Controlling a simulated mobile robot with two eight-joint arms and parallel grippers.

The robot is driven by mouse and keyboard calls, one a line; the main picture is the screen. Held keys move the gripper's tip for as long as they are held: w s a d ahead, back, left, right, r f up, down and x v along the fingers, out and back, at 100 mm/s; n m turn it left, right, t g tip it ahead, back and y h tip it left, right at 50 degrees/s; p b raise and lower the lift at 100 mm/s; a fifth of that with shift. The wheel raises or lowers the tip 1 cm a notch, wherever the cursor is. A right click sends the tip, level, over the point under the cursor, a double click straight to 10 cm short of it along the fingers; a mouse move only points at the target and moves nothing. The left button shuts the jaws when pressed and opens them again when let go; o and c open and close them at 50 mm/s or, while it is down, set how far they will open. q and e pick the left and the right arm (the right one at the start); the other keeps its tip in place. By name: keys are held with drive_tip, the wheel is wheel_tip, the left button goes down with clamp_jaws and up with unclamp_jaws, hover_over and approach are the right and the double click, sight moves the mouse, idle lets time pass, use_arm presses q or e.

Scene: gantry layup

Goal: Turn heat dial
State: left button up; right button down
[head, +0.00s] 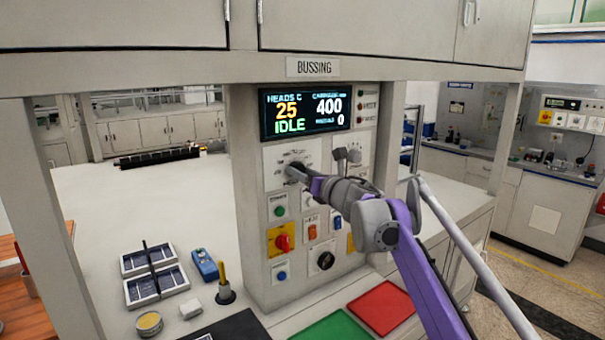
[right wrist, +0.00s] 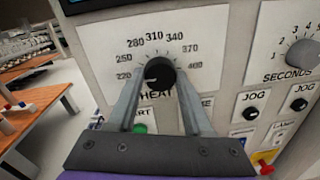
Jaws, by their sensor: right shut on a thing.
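The heat dial (right wrist: 161,72) is a black round knob on a white plate, with a printed scale from 220 to 400 around it. Its white mark seems to point to the lower left, near the 220 end. My right gripper (right wrist: 160,84) is shut on the dial, one finger on each side. In the head view my right gripper (head: 290,170) reaches the panel (head: 253,220) from the right and mostly hides the dial. My left gripper is not in view.
A red emergency button (head: 283,242) and a black knob (head: 325,261) sit lower on the panel. Green (head: 330,328) and red (head: 381,308) mats lie on the bench in front.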

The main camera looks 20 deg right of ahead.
drive_tip(key=m, duration=1.1)
drive_tip(key=shift+g, duration=0.4)
idle(0.4)
drive_tip(key=shift+c, duration=1.6)
unclamp_jaws()
